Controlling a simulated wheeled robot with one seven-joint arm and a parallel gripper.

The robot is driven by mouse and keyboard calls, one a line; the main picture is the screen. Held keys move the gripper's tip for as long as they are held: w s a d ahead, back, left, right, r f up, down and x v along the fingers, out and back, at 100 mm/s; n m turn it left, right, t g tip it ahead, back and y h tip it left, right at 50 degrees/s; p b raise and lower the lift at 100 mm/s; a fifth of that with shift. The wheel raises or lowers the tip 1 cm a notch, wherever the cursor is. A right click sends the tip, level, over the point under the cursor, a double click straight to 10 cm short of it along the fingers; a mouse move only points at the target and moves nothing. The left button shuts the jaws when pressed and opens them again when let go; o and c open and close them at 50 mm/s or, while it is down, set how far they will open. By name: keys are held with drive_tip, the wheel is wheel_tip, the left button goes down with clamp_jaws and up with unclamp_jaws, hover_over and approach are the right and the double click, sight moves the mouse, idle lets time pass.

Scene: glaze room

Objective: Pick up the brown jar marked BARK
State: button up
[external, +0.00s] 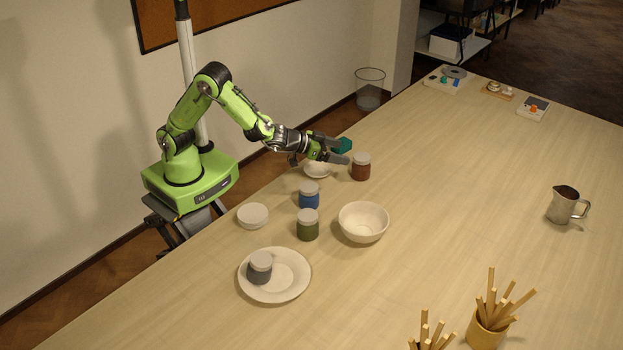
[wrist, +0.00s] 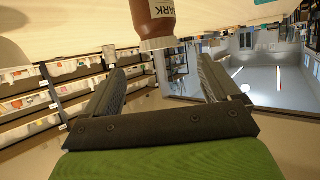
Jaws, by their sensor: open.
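The brown jar (external: 361,170) stands upright on the table, with a pale lid, just beyond my gripper (external: 341,151). In the wrist view the jar (wrist: 152,18) appears upside down at the top, its label partly cut off with "ARK" readable. My gripper (wrist: 160,70) is open and empty. In the wrist view the jar lines up with the gap between the fingers, ahead of their tips, and no contact shows.
A teal object (external: 343,146) is beside my fingers, partly hidden. A small pale dish (external: 318,170) lies below the gripper. A blue jar (external: 309,198), a green jar (external: 307,229) and a bowl (external: 364,222) stand nearer the camera. Table right of the brown jar is clear.

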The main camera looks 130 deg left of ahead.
sight(361, 157)
drive_tip(key=x, duration=0.9)
drive_tip(key=shift+w+a+f+p, duration=0.1)
drive_tip(key=shift+w+f+p, duration=0.05)
drive_tip(key=shift+w+p, duration=0.15)
drive_tip(key=shift+s, duration=0.15)
drive_tip(key=shift+c, duration=1)
clamp_jaws()
